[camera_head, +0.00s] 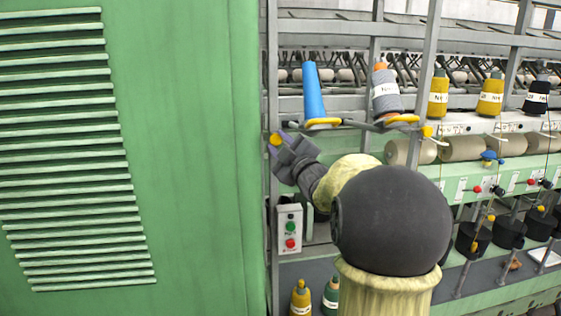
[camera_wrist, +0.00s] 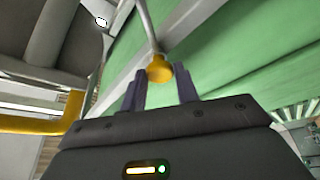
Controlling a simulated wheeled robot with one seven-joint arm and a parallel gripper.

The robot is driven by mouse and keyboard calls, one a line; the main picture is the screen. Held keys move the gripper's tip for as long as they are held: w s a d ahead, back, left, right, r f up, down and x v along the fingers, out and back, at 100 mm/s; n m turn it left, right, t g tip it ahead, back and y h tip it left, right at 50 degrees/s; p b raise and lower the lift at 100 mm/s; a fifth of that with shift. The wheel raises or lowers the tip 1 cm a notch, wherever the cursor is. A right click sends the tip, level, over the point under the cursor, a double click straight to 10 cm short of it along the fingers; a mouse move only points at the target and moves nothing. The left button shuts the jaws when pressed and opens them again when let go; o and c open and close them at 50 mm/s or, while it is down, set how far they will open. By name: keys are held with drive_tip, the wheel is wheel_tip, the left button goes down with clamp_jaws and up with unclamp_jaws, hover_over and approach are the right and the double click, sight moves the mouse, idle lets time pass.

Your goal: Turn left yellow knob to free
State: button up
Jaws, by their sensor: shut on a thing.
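The left yellow knob (camera_head: 275,139) sits on the grey frame post beside the green panel. My gripper (camera_head: 281,148) reaches it from the lower right and is shut on it. In the wrist view the yellow knob (camera_wrist: 159,70) is between the two dark fingers of my gripper (camera_wrist: 160,78), at the end of a thin grey rod. Small gaps seem to show beside the knob there, so the exact contact is hard to see. A second yellow knob (camera_head: 427,131) is farther right on another post.
A large green panel (camera_head: 190,150) with louvres stands close on the left. A blue cone (camera_head: 313,92) and a grey cone (camera_head: 385,92) stand on yellow holders above my arm. A control box (camera_head: 290,228) with green and red buttons is below my gripper.

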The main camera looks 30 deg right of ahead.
drive_tip(key=m+h+b, duration=0.1)
drive_tip(key=m+b, duration=0.2)
drive_tip(key=m+t+h+b, duration=0.1)
drive_tip(key=m+b, duration=0.1)
drive_tip(key=f+m+h+b, duration=0.1)
drive_tip(key=m+b, duration=0.2)
drive_tip(key=shift+w+a+m+h+b, duration=0.1)
drive_tip(key=shift+a+m+h+b, duration=0.2)
drive_tip(key=shift+h, duration=0.1)
drive_tip(key=m+h+b, duration=0.2)
drive_tip(key=m+b, duration=0.1)
drive_tip(key=m, duration=0.1)
drive_tip(key=shift+r+m+h+b, duration=0.15)
drive_tip(key=shift+m+h+b, duration=0.45)
drive_tip(key=shift+m, duration=0.4)
drive_tip(key=o, duration=0.9)
drive_tip(key=shift+r, duration=0.1)
drive_tip(key=shift+o, duration=0.3)
drive_tip(key=shift+d, duration=0.1)
drive_tip(key=shift+r, duration=0.1)
